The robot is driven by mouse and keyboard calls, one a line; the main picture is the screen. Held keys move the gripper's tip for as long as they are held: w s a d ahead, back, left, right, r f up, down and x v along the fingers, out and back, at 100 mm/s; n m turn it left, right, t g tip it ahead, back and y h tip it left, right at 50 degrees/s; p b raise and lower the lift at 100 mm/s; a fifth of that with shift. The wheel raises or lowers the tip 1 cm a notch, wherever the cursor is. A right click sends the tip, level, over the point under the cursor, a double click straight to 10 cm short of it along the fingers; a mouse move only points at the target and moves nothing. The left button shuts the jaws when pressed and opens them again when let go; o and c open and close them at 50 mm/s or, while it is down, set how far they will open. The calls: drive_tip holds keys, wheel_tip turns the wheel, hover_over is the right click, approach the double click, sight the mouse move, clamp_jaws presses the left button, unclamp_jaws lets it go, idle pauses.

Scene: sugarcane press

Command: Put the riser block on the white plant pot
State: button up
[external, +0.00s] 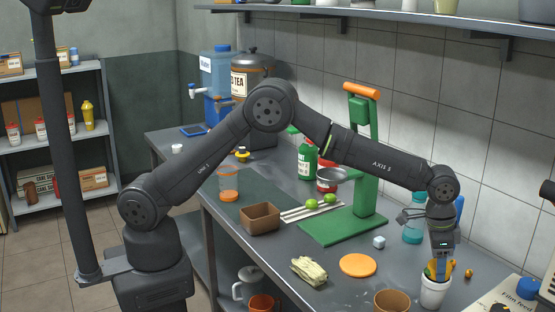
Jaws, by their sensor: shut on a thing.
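The white plant pot (434,291) stands upright on the counter near the front right. My gripper (438,272) points down directly over it, shut on a small yellow-orange piece (431,271) at the pot's mouth. The fingers and the pot rim hide much of this piece, so I cannot tell its full shape, whether it is the riser block, or whether it touches the pot.
An orange disc (357,265), a pale husk-like bundle (309,271) and a brown bowl (392,301) lie left of the pot. A teal-blue jar (413,232) stands close behind my gripper. The green press (365,170) rises farther back. A printed sheet (500,297) lies right.

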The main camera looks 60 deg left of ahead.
sight(431, 265)
drive_tip(key=o, duration=1)
drive_tip(key=shift+f, duration=0.15)
wheel_tip(431, 265, up, 12)
drive_tip(key=s+a, duration=0.1)
drive_tip(key=shift+s+a, duration=0.15)
drive_tip(key=shift+s, duration=0.05)
drive_tip(key=f, duration=0.4)
drive_tip(key=w+d+f, duration=0.1)
drive_tip(key=f, duration=0.7)
drive_tip(key=shift+w+d+f, duration=0.1)
drive_tip(key=shift+w+d, duration=0.05)
wheel_tip(431, 265, up, 3)
drive_tip(key=shift+f, duration=0.1)
drive_tip(key=shift+r, duration=0.6)
